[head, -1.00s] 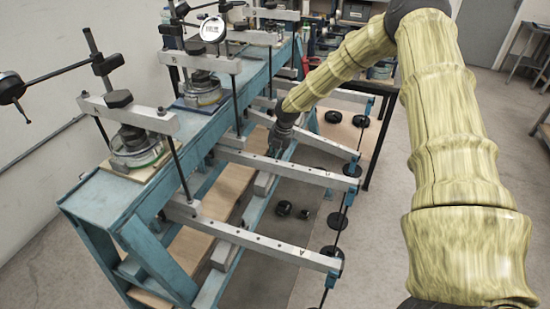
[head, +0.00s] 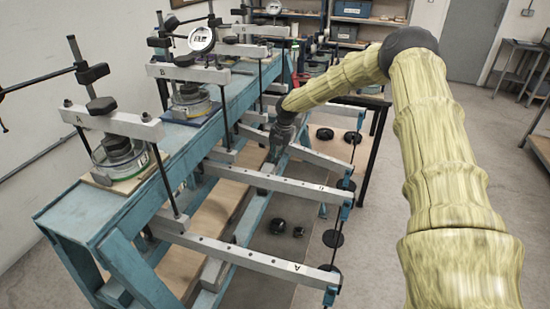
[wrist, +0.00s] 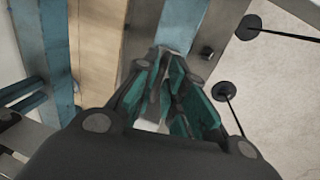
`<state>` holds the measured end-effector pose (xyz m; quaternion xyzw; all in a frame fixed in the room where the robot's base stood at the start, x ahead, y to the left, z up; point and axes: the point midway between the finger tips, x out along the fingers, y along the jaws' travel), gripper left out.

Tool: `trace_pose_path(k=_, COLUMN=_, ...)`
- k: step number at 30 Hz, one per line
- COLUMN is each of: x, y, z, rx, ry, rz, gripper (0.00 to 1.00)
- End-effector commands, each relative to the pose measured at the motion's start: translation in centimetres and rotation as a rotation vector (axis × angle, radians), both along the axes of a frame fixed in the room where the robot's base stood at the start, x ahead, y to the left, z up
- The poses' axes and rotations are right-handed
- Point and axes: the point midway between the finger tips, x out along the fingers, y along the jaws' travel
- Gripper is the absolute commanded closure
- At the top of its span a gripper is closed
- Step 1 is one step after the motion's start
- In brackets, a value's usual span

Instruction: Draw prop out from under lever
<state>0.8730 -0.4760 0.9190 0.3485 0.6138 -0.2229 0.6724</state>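Lever A (head: 250,258) is a long grey beam reaching out from the blue bench, marked "A". A pale upright block (head: 213,273), which looks like a prop, stands under it. A second lever (head: 285,187) runs behind it; its letter is too small to read. Any prop there is mostly hidden by the gripper and lever.
The blue bench (head: 103,205) carries several clamped round cells with dials along the left. Black disc weights (head: 333,239) hang at the lever ends on thin rods. Two small dark weights (head: 279,227) lie on the floor mat. Open floor is at the right.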

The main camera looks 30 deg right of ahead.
Motion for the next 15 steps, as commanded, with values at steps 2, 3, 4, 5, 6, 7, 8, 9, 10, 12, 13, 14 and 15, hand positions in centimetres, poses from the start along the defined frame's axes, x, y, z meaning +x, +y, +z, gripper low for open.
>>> trace_pose_path(k=2, x=0.09, y=-0.17, z=0.14, rx=-0.001, ry=-0.002, rz=-0.003, gripper=0.71)
trace_pose_path(k=3, x=0.08, y=-0.11, z=0.12, rx=0.0, ry=-0.002, rz=-0.002, gripper=0.68)
trace_pose_path(k=4, x=0.09, y=-0.07, z=0.11, rx=0.0, ry=-0.001, rz=-0.001, gripper=0.68)
trace_pose_path(k=5, x=0.08, y=-0.03, z=0.1, rx=0.0, ry=-0.001, rz=-0.001, gripper=0.68)
trace_pose_path(k=6, x=0.08, y=0.02, z=0.1, rx=0.0, ry=-0.001, rz=-0.001, gripper=0.68)
trace_pose_path(k=7, x=0.08, y=0.04, z=0.09, rx=0.001, ry=-0.001, rz=0.0, gripper=0.68)
trace_pose_path(k=8, x=0.08, y=0.07, z=0.08, rx=0.001, ry=-0.001, rz=0.0, gripper=0.68)
trace_pose_path(k=9, x=0.07, y=0.09, z=0.08, rx=0.001, ry=-0.001, rz=0.0, gripper=0.68)
trace_pose_path(k=10, x=0.07, y=0.1, z=0.07, rx=0.001, ry=0.0, rz=0.0, gripper=0.68)
trace_pose_path(k=12, x=0.04, y=0.09, z=0.14, rx=0.001, ry=0.0, rz=0.0, gripper=0.68)
trace_pose_path(k=13, x=0.03, y=0.08, z=0.22, rx=0.001, ry=0.0, rz=0.0, gripper=0.68)
trace_pose_path(k=14, x=0.01, y=0.07, z=0.35, rx=0.001, ry=0.0, rz=0.0, gripper=0.68)
trace_pose_path(k=15, x=-0.02, y=0.03, z=0.58, rx=0.001, ry=0.0, rz=0.0, gripper=0.68)
